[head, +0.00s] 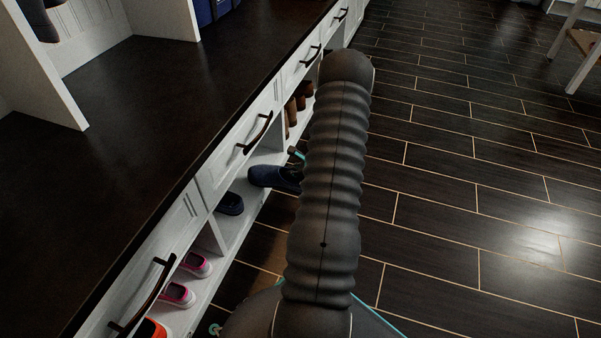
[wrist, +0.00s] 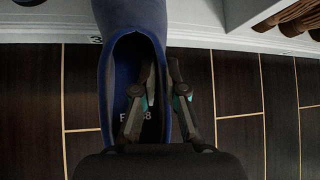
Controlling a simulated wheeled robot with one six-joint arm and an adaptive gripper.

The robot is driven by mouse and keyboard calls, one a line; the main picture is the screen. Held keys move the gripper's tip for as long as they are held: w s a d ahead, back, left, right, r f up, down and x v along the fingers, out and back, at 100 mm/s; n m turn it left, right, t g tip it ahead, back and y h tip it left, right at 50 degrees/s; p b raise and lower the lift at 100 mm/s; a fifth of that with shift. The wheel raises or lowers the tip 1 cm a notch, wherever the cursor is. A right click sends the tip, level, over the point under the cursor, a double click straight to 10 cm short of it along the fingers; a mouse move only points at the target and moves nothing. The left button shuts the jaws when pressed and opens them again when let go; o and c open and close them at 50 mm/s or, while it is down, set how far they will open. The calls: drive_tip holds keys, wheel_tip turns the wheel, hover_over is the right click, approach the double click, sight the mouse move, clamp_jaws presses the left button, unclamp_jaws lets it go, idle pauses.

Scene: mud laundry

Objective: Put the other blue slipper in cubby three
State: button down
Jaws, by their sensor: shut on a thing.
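My gripper (wrist: 164,80) is shut on the side wall of a dark blue slipper (wrist: 112,75), one finger inside the shoe opening and one outside. The slipper's toe points toward the shelf and overlaps the white cubby front edge in the wrist view. In the head view the held slipper (head: 270,178) is at the mouth of a cubby, its heel hidden by my arm. The matching blue slipper (head: 230,203) lies inside a cubby (head: 236,222) just left of it. A dark label (wrist: 97,40), seemingly a 3, shows on the edge beside the slipper, partly covered.
Brown boots (head: 300,98) stand in a cubby farther along. Drawers with dark handles (head: 255,132) hang above the cubbies. The tiled floor (head: 450,170) to the right is clear.

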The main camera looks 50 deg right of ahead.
sight(268, 166)
drive_tip(key=w, duration=0.1)
drive_tip(key=w+a, duration=0.1)
drive_tip(key=w, duration=0.2)
drive_tip(key=shift+w+a, duration=0.1)
drive_tip(key=shift+a, duration=0.25)
drive_tip(key=w, duration=0.1)
drive_tip(key=w+a, duration=0.1)
drive_tip(key=w, duration=0.1)
drive_tip(key=w+a+f+p, duration=0.1)
drive_tip(key=w, duration=0.1)
drive_tip(key=shift+w+a+f, duration=0.1)
drive_tip(key=shift+f+b, duration=0.5)
drive_tip(key=shift+f, duration=0.3)
drive_tip(key=c, duration=1.2)
unclamp_jaws()
drive_tip(key=shift+o, duration=0.2)
drive_tip(key=v, duration=1.2)
